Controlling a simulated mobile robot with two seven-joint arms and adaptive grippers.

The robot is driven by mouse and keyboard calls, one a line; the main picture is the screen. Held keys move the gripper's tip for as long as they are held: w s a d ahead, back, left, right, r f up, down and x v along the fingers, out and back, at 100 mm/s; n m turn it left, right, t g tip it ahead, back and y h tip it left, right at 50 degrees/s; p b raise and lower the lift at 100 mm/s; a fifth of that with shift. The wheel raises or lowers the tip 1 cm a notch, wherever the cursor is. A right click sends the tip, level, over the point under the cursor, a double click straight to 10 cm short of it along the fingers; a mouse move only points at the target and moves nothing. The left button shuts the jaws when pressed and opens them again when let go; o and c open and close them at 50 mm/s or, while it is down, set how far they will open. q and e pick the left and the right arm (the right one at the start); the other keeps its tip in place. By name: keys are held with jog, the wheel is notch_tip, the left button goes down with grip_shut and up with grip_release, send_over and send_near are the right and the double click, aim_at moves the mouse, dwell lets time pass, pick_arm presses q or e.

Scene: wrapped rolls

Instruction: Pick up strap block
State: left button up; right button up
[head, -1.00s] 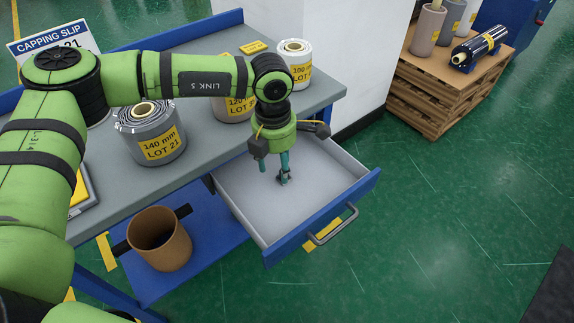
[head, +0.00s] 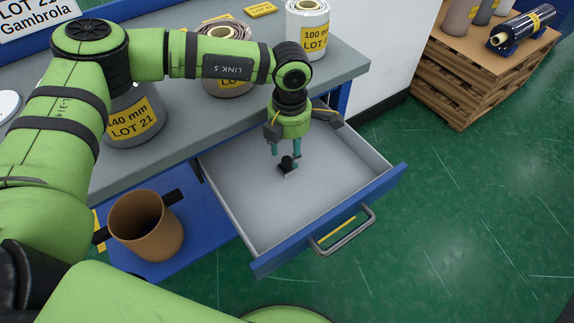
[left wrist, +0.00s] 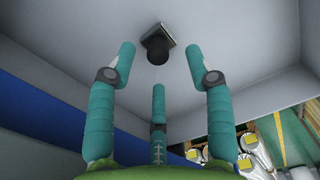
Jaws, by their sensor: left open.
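The strap block is a small dark knob on a thin grey base (head: 287,168). It sits on the floor of the open drawer (head: 232,208). It also shows near the top middle of the left wrist view (left wrist: 157,46). My left gripper (head: 285,152) points down into the drawer, just above the block. In the left wrist view its three teal fingers (left wrist: 160,64) are spread, with nothing between them. The block lies beyond the fingertips, between the two upper ones. I cannot tell the exact gap. My right gripper is not in view.
The drawer has a blue front with a grey handle (head: 343,232). Labelled rolls (head: 133,118) stand on the grey bench (head: 190,128) above it. A brown cylindrical bin (head: 146,226) stands on the blue lower shelf. Pallets (head: 462,85) stand at the upper right. The rest of the drawer floor is clear.

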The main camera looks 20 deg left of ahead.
aim_at(287, 158)
pick_arm(q)
jog(key=f, duration=0.3)
jog(key=shift+a+f, duration=0.3)
jog(key=shift+f, duration=0.1)
jog(key=shift+w+f, duration=0.1)
jog(key=shift+f, duration=0.45)
grip_shut()
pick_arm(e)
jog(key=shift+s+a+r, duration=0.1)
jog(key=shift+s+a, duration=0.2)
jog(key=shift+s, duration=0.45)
